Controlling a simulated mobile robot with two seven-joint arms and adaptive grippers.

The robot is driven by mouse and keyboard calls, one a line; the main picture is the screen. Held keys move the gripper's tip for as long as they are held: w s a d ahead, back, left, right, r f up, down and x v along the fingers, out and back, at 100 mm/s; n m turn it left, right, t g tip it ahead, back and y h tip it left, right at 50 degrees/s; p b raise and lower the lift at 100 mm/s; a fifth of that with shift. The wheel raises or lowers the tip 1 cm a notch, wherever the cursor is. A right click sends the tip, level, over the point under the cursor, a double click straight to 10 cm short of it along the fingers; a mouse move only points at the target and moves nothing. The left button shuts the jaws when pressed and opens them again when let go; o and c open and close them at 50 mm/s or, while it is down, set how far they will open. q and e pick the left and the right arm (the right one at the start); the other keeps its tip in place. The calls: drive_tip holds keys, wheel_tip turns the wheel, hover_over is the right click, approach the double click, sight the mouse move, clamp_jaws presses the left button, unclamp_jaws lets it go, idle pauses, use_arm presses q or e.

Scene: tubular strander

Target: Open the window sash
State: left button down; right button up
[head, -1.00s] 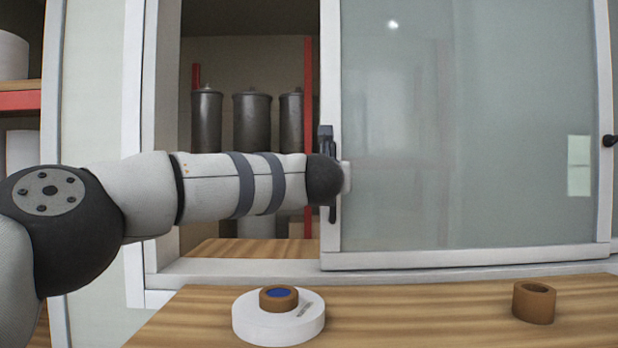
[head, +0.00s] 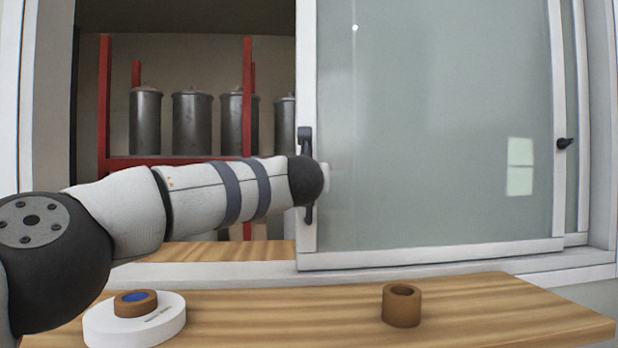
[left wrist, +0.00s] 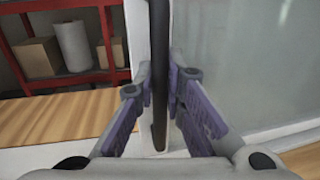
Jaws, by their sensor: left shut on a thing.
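The window sash (head: 430,130) is a pale frosted pane in a white frame. It stands slid to the right, with a wide opening (head: 190,60) to its left. A dark upright handle (head: 305,138) sits on its left stile, and also shows in the left wrist view (left wrist: 159,115). My left gripper (left wrist: 161,78) is shut on this handle, with a purple-padded finger on each side. In the head view my own wrist hides the fingers and the handle's middle. My right gripper is in neither view.
A wooden sill board (head: 290,315) runs below the window. On it are a white disc (head: 165,325) carrying a brown ring with a blue centre (head: 135,302), and a brown hollow cylinder (head: 401,306). Behind the opening, grey canisters (head: 192,122) stand on a red shelf (head: 125,162).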

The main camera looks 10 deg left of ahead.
use_arm(q)
drive_tip(key=shift+d, duration=0.25)
drive_tip(key=c, duration=1.9)
unclamp_jaws()
drive_tip(key=s, duration=1.2)
drive_tip(key=shift+d, duration=0.15)
